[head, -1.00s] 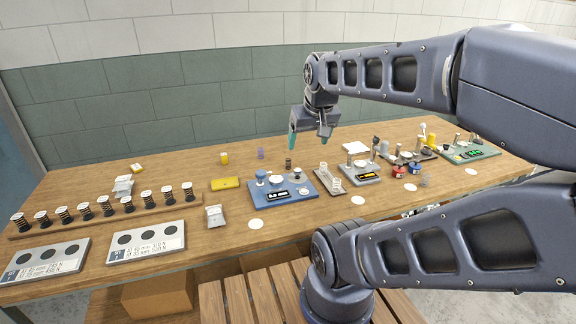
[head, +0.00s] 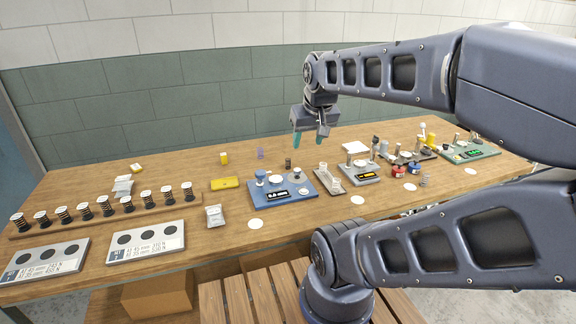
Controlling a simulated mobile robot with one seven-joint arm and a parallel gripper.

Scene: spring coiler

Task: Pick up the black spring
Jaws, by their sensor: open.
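A small dark, blackish-brown spring (head: 288,163) stands upright on the wooden bench behind the blue gauge. My gripper (head: 309,138) is open and empty, with its fingers pointing down. In the picture it is above and slightly right of that dark spring, apart from it.
A blue gauge with a display (head: 282,190) stands just in front of the dark spring. A bluish-violet spring (head: 260,153) is behind it to the left, and a yellow case (head: 225,183) lies left. More instruments (head: 361,172) crowd the right.

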